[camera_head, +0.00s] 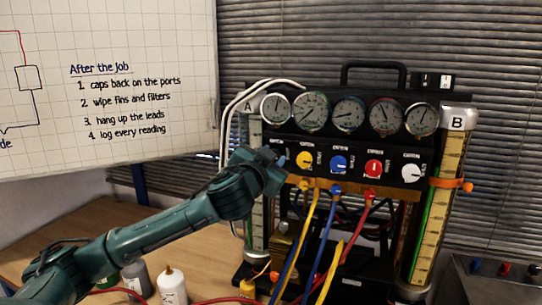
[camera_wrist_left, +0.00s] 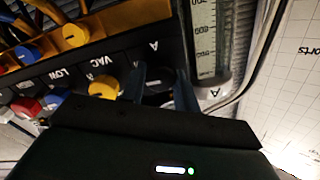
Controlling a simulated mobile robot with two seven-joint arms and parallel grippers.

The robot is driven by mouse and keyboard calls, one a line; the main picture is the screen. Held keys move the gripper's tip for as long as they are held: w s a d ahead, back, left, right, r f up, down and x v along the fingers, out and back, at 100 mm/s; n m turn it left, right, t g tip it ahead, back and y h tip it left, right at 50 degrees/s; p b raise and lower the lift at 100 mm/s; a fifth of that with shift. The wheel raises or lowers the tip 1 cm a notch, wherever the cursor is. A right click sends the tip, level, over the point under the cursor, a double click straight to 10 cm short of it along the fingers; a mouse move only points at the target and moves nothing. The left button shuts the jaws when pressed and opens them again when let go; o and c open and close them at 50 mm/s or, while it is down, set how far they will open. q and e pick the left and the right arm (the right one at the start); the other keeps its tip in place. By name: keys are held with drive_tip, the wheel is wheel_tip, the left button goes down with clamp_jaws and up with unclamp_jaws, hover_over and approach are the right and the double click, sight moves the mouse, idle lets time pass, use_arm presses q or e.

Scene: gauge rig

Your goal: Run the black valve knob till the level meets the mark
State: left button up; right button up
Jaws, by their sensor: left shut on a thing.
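The black valve knob (camera_wrist_left: 157,86) is on the panel beside the letter A in the left wrist view. My left gripper (camera_wrist_left: 160,88) is shut on it, one finger on each side. In the head view my left gripper (camera_head: 281,161) is at the panel's left end and hides most of the knob. Sight tube A (camera_head: 253,133) stands left of the panel, partly behind my arm; its numbered scale (camera_wrist_left: 204,38) shows in the wrist view. Tube B (camera_head: 437,225) at right has a yellow scale, a green strip and an orange band (camera_head: 450,184). I cannot tell the exact liquid levels. My right gripper is not in view.
Several round gauges (camera_head: 349,113) line the rig's top. Yellow (camera_head: 304,160), blue (camera_head: 338,164), red (camera_head: 373,169) and white (camera_head: 411,172) knobs sit right of my gripper. Coloured hoses hang below. Bottles (camera_head: 172,286) stand on the bench under my arm.

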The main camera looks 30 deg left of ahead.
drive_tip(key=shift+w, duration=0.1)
use_arm(q)
drive_tip(key=o, duration=1)
drive_tip(key=shift+c, duration=0.2)
drive_tip(key=b+v, duration=1.1)
drive_tip(key=v, duration=0.2)
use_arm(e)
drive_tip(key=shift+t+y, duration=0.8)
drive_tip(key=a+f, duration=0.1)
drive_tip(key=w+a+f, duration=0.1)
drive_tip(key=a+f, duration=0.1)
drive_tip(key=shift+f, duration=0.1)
use_arm(q)
drive_tip(key=shift+s, duration=0.1)
